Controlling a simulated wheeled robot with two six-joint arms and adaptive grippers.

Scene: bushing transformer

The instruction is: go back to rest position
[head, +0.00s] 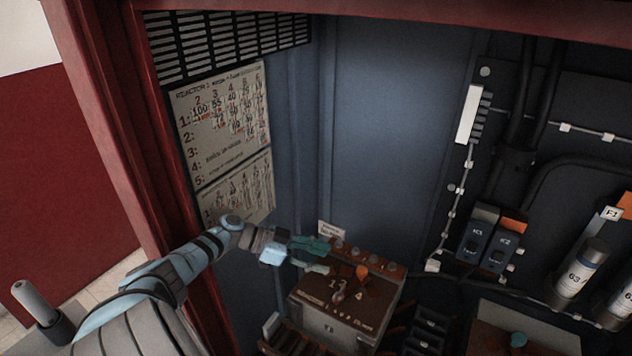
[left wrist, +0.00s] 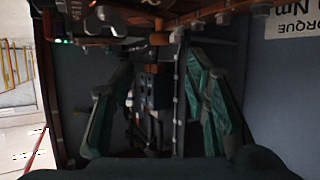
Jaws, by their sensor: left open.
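My left arm reaches in from the lower left in the head view. My left gripper (head: 322,257) is open, beside the upper left of a brown transformer box (head: 345,300). Its teal fingers stand apart with nothing visible between them. In the left wrist view the gripper (left wrist: 158,95) also shows spread fingers, with dark cabinet parts behind. I cannot tell whether a finger touches the box. An orange knob (head: 361,272) on the box top is to the right of the fingers. My right gripper is not in view.
A red cabinet frame (head: 130,130) stands close to my left arm. Handwritten charts (head: 222,125) hang on the left wall. Switches K1 and K2 (head: 487,240) and grey cylinders (head: 580,272) are at the right. Open space lies before the blue back panel (head: 395,130).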

